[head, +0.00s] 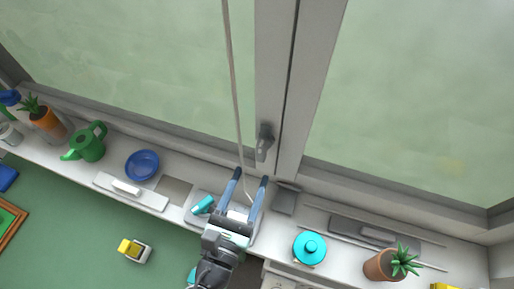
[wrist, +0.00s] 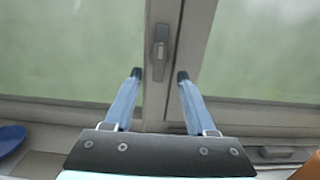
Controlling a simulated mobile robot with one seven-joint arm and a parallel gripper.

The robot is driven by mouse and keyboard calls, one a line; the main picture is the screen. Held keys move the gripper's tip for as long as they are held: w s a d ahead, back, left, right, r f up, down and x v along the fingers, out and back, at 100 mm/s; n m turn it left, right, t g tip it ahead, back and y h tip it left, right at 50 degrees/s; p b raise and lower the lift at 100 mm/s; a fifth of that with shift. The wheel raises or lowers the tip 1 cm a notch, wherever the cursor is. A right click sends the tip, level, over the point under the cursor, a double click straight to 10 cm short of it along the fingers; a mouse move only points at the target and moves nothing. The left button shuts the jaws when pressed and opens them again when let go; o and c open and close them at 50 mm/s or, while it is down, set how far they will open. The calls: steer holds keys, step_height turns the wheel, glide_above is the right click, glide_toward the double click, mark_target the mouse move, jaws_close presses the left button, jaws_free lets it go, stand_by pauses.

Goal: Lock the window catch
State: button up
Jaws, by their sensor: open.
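The window catch (head: 264,141) is a small grey handle on the window's middle upright frame. In the wrist view the catch (wrist: 160,50) lies ahead of my gripper, its lever lying along the upright. My gripper (head: 250,175) is open and empty, with two blue fingers with dark tips. In the head view the fingertips are just below the catch and apart from it. In the wrist view my gripper (wrist: 160,74) has its fingertips on either side of the upright, with the catch between and above them.
The sill below holds a green watering can (head: 87,144), a blue bowl (head: 142,165), a teal lidded pot (head: 309,248) and potted plants (head: 385,264). A thin cord (head: 234,90) hangs before the left pane. The space between my fingers and the catch looks clear.

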mark_target(260, 154)
steer(key=p+x, duration=0.1)
steer(key=x, duration=0.6)
steer(key=shift+a+f, duration=0.1)
steer(key=shift+s, duration=0.1)
jaws_close()
